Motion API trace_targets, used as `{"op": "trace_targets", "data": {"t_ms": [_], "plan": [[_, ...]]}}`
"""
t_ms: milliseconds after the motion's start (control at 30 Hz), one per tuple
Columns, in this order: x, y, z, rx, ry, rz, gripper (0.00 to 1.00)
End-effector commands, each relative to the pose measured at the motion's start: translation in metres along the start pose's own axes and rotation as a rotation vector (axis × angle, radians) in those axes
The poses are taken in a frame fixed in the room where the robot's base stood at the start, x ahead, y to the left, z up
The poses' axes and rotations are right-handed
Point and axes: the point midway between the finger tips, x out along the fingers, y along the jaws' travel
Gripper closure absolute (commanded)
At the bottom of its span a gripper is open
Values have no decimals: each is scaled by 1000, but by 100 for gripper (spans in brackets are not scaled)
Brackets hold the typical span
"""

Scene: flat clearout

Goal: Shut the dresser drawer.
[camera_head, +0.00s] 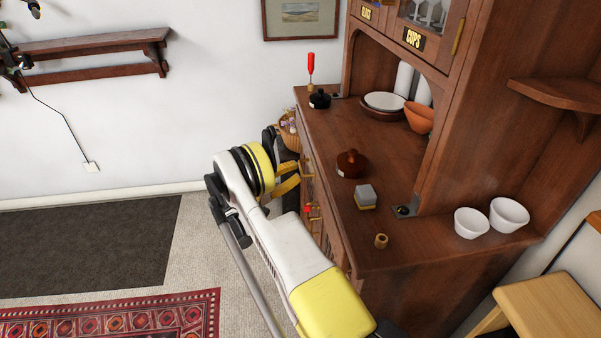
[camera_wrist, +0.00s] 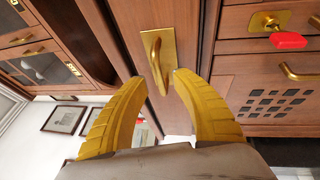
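The brown wooden dresser (camera_head: 400,240) stands on the right in the head view, its front facing left. In the wrist view a narrow drawer front (camera_wrist: 181,113) carries a brass handle (camera_wrist: 157,62). My gripper (camera_wrist: 158,82) has its two yellow fingers apart, with the handle just ahead of and between the fingertips. I cannot tell whether they touch it. In the head view my gripper (camera_head: 289,178) is at the dresser's front, below the top's edge. My arm hides part of that front, and how far the drawer stands out is unclear.
A red-tagged key (camera_wrist: 288,40) sticks out of a brass plate beside the drawer, near another brass handle (camera_wrist: 300,74). Carpet is clear to the left.

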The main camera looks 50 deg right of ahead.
Motion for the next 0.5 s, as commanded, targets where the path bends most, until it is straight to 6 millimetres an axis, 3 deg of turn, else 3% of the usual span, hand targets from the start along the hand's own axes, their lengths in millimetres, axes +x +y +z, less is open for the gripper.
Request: {"op": "trace_targets", "data": {"t_ms": [200,500], "plan": [[24,-1,0,0,-1,-1,68],[27,0,0,0,0,-1,68]]}}
